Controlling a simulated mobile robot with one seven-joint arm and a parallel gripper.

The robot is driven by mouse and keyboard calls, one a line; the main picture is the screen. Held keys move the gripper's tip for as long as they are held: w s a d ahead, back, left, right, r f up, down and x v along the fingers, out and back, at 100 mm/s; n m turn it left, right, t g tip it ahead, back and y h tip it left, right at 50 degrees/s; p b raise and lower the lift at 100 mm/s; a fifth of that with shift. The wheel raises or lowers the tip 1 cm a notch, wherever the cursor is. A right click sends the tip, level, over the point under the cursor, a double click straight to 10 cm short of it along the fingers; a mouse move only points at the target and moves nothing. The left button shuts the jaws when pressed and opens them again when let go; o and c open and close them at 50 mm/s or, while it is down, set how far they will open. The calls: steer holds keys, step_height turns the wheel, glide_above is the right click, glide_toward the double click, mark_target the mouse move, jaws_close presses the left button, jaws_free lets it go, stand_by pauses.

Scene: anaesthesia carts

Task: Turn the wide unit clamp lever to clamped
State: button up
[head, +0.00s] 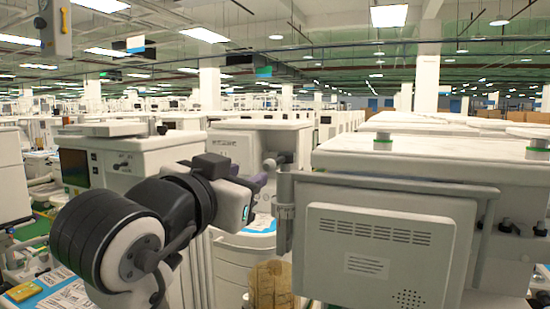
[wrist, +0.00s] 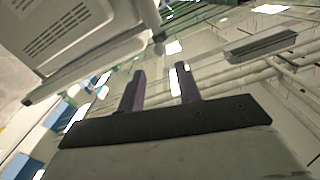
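The wide unit (head: 405,165) is the broad white cart at the right in the head view, with a grey vented panel (head: 375,250) on its near side. A small dark knob (head: 269,164) shows at the left end of the panel's bracket; I cannot tell for sure that it is the clamp lever. In the wrist view a small dark knob (wrist: 158,48) shows by the panel's corner, beyond my fingertips and roughly between them. My gripper (head: 258,184) is just left of the bracket. Its two purple fingers (wrist: 160,76) are apart with nothing between them.
A vertical grey bracket post (head: 285,215) stands close to the right of my gripper. Another white cart (head: 130,165) is at the left behind my arm. A white cylindrical bin (head: 245,255) and a brown item (head: 271,288) are below.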

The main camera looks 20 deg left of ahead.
mark_target(266, 166)
steer(key=w+p, duration=0.1)
steer(key=w, duration=0.3)
steer(key=w+p, duration=0.1)
steer(key=w, duration=0.2)
steer(key=w+p, duration=0.1)
steer(key=w, duration=0.3)
steer(key=shift+w+d+p, duration=0.25)
steer(key=shift+w+p, duration=0.1)
steer(key=shift+p, duration=0.05)
steer(key=shift+c, duration=0.2)
jaws_close()
